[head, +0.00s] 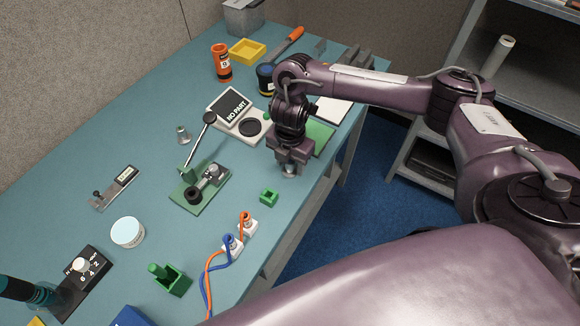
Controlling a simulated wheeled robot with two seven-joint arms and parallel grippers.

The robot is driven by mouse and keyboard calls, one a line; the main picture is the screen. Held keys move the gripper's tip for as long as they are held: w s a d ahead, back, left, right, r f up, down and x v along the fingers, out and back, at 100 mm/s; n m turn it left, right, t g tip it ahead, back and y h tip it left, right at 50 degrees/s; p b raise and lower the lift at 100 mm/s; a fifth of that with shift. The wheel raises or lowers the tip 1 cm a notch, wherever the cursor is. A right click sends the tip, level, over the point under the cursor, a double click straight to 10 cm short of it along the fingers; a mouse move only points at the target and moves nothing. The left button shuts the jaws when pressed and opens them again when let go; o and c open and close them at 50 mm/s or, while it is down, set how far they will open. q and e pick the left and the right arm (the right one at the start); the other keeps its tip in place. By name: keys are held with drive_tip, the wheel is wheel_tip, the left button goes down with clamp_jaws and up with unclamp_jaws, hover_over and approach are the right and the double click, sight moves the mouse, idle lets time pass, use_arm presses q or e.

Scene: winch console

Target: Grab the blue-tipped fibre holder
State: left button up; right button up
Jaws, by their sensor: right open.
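A white block with a blue tip (231,242), which looks like the blue-tipped fibre holder, sits on the teal table in the lower middle. A blue cable loops from its top. A similar white block with an orange tip (247,222) is close by at its upper right, with an orange cable. My right gripper (289,171) points down near the table's right edge, above and to the right of both blocks and apart from them. It is open; a small pale shape shows at its fingertips, too small to identify. My left gripper is not in view.
A small green block (269,197) lies between my right gripper and the white blocks. A green-based winch with a long black-knobbed lever (200,189) stands to the left. A green holder (169,279) is at lower left. The table's right edge is close.

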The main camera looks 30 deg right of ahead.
drive_tip(key=shift+c, duration=0.5)
clamp_jaws()
drive_tip(key=shift+r, duration=0.1)
